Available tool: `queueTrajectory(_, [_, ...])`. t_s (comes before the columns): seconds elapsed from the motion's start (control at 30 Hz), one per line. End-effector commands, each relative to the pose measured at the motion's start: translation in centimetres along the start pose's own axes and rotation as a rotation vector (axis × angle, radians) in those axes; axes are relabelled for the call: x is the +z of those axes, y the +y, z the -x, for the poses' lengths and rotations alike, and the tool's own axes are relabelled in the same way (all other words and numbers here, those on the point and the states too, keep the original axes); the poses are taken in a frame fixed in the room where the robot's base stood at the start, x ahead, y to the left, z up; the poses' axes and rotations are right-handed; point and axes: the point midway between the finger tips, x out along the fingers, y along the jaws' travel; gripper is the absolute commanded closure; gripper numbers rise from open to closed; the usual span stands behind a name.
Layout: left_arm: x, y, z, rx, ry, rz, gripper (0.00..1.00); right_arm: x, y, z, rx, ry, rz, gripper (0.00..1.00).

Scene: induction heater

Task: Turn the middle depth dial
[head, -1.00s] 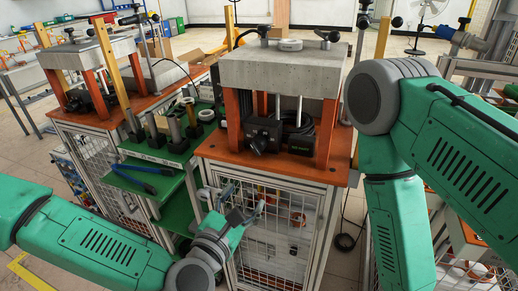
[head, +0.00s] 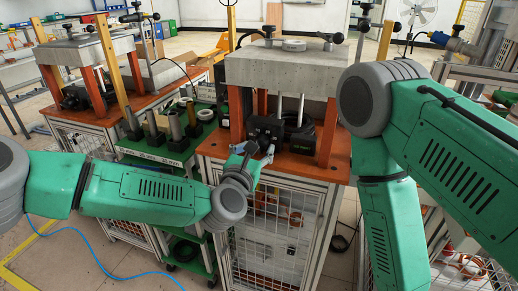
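The black unit (head: 267,126) that carries the depth dial stands on the orange top of the middle station, under a thick grey slab. The dial on its front is small and dark, and my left gripper partly covers that area. My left gripper (head: 254,149) is just in front of the unit's lower front, with its fingers spread apart. I cannot tell whether a finger touches the dial. My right arm comes in from the right, but its gripper is not in view.
The grey slab (head: 290,72) rests on orange posts above the unit. A green tool shelf (head: 165,150) is to the left. A blue hose (head: 105,262) lies on the floor.

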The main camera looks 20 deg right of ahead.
Motion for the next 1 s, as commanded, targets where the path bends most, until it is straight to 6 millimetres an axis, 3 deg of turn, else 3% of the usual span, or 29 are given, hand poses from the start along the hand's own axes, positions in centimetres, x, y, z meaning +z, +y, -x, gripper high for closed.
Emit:
queueTrajectory(0.37, [0.0,-1.1,-0.9,0.000,0.006,-0.013,0.47,-0.1,0.0,0.0,0.000,0.001,0.000,0.60])
queueTrajectory(0.5, [0.0,-0.8,-0.7,-0.002,0.005,-0.008,0.93,-0.1,0.1,-0.1,0.001,0.001,-0.001,0.60])
queueTrajectory(0.53, [-0.1,-0.9,-0.7,-0.004,0.005,-0.008,0.95,-0.1,0.1,-0.1,0.001,0.001,-0.001,0.60])
queueTrajectory(1.0, [-0.1,-0.9,-0.5,-0.004,0.005,-0.009,0.96,-0.1,0.0,-0.1,0.000,0.001,0.000,0.60])
